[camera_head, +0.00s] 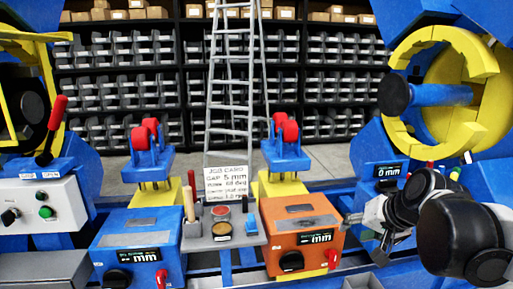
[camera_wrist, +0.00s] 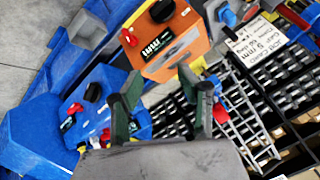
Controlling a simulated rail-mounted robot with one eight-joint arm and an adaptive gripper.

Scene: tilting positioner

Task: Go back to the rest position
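My gripper (camera_wrist: 161,76) shows in the wrist view with its two dark green fingers apart and nothing between them. Beyond the fingers are the orange box (camera_wrist: 165,45) and the floor. In the head view my gripper (camera_head: 366,236) is at the right, just right of the orange box (camera_head: 300,238), at the end of my black and silver arm. It is small there and partly hidden by my arm. It appears clear of the orange box.
A blue box (camera_head: 132,243) stands left of the orange one, with a grey tray (camera_head: 222,228) and job card (camera_head: 228,184) between them. Yellow ring fixtures (camera_head: 470,52) stand at both sides. A ladder (camera_head: 230,95) and bin shelves (camera_head: 120,85) are behind.

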